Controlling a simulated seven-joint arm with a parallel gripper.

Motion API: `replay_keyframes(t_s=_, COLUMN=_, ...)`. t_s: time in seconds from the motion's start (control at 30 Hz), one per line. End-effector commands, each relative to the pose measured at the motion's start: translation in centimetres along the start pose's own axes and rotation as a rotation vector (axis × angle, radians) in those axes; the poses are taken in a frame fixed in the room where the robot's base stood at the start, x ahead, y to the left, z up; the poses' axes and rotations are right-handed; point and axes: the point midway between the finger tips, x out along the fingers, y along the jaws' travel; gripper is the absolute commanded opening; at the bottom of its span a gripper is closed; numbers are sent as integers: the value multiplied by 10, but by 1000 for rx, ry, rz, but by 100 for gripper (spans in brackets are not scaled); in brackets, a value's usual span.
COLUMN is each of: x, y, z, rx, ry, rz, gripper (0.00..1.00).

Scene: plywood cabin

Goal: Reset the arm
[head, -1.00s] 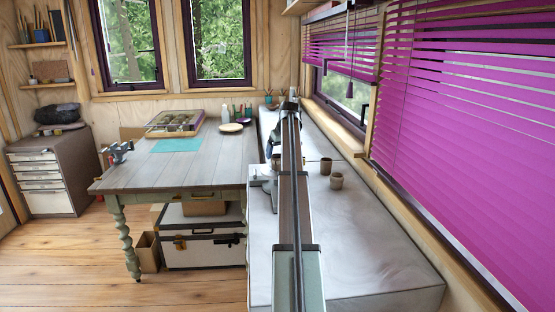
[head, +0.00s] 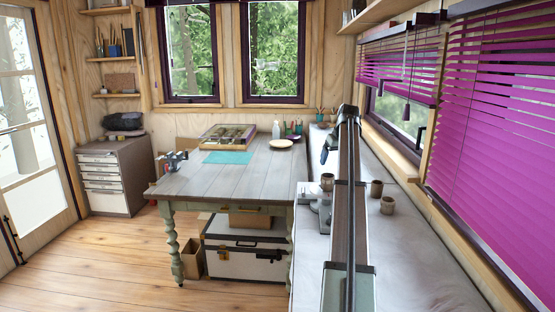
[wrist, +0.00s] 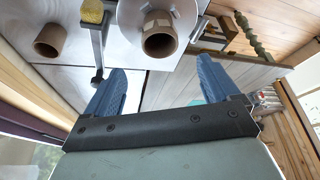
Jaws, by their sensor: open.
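My arm reaches away along the pale bench (head: 425,265) on the right in the head view. My gripper (wrist: 162,66) shows two blue fingers wide apart with nothing between them in the wrist view. It hangs above the bench. Past the fingertips, a small brown cup (wrist: 158,42) stands on a round white plate (wrist: 128,16) of a grey device; the device (head: 318,208) also shows left of my arm in the head view. In the head view, the far end of my arm mostly hides the gripper.
Two brown cups (head: 376,188) (head: 387,205) stand on the bench right of my arm. Purple blinds (head: 500,120) and a wall line the bench's right side. A wooden table (head: 230,180) with a teal mat (head: 228,157) stands left. Open floor (head: 110,255) lies at front left.

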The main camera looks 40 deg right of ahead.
Motion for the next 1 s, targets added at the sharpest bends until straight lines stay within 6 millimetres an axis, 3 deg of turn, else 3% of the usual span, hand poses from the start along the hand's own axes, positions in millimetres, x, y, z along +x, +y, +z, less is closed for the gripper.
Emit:
replay_keyframes(t_s=0.23, x=5, y=-4, z=-2, rx=-4, ry=8, rz=-1, gripper=89)
replay_keyframes(t_s=0.37, x=31, y=-26, z=-14, rx=-20, ry=58, rz=-5, gripper=89)
replay_keyframes(t_s=0.47, x=65, y=-57, z=-30, rx=-41, ry=134, rz=-9, gripper=89)
replay_keyframes(t_s=0.6, x=119, y=-116, z=-55, rx=-65, ry=269, rz=-22, gripper=89)
replay_keyframes(t_s=0.73, x=170, y=-177, z=-65, rx=-76, ry=376, rz=-41, gripper=89)
replay_keyframes(t_s=0.87, x=224, y=-234, z=-52, rx=-77, ry=416, rz=-69, gripper=89)
replay_keyframes(t_s=1.0, x=281, y=-287, z=-16, rx=-82, ry=385, rz=-100, gripper=89)
